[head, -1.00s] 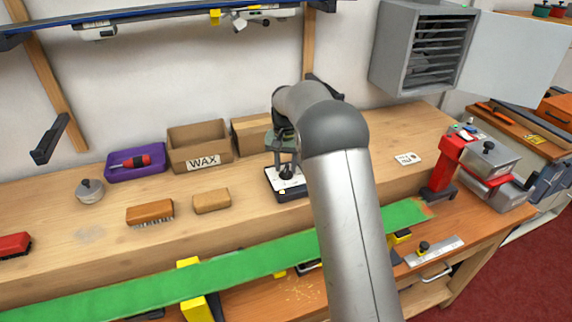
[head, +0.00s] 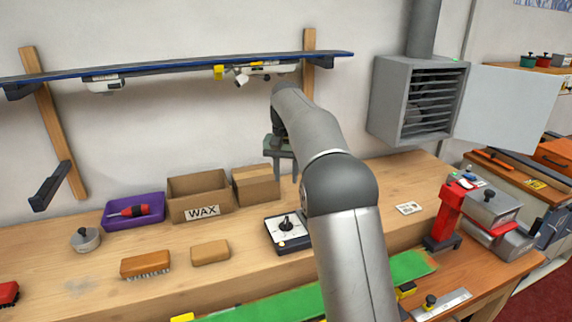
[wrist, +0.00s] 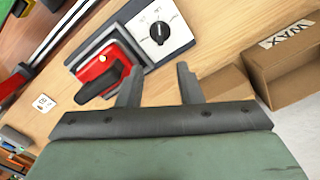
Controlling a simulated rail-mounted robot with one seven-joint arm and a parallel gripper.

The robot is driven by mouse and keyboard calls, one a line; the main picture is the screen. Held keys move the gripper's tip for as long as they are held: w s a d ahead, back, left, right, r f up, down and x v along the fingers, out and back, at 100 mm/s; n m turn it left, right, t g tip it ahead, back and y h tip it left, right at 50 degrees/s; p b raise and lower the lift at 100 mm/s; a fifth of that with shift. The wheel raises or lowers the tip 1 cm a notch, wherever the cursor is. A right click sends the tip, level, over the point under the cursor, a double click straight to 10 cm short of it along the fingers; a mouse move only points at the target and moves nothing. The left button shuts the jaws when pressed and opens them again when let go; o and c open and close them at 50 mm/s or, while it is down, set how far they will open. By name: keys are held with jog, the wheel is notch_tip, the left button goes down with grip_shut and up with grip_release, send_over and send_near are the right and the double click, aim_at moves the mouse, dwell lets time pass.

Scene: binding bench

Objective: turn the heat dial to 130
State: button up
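The heat dial (head: 286,225) is a black knob on a white-faced panel (head: 274,236) of a dark box on the bench. In the wrist view the round black dial (wrist: 160,34) sits on its white panel (wrist: 178,29); its scale marks are too small to read. My gripper (head: 287,178) is raised above the box, clear of the dial, with nothing between its fingers. In the wrist view its two fingers (wrist: 159,70) stand apart, with the dial beyond their tips.
A red iron with a black handle (wrist: 102,80) sits beside the dial panel; my arm hides it in the head view. A WAX box (head: 199,197), another cardboard box (head: 256,185) and a tan block (head: 210,252) stand left of the dial. A card (head: 408,208) lies right.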

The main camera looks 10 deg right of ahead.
notch_tip(320, 180, up, 3)
dwell(0.4)
jog(key=s+f+n, duration=0.1)
jog(key=s+f, duration=0.3)
jog(key=s, duration=0.9)
jog(key=s+f+n, duration=0.2)
jog(key=s+f, duration=0.3)
jog(key=s, duration=0.8)
jog(key=s+f+n, duration=0.1)
jog(key=s+f, duration=0.3)
jog(key=s, duration=1)
jog(key=shift+a+f+n+t, duration=0.15)
jog(key=shift+f+n+t, duration=0.1)
jog(key=shift+n+t, duration=0.05)
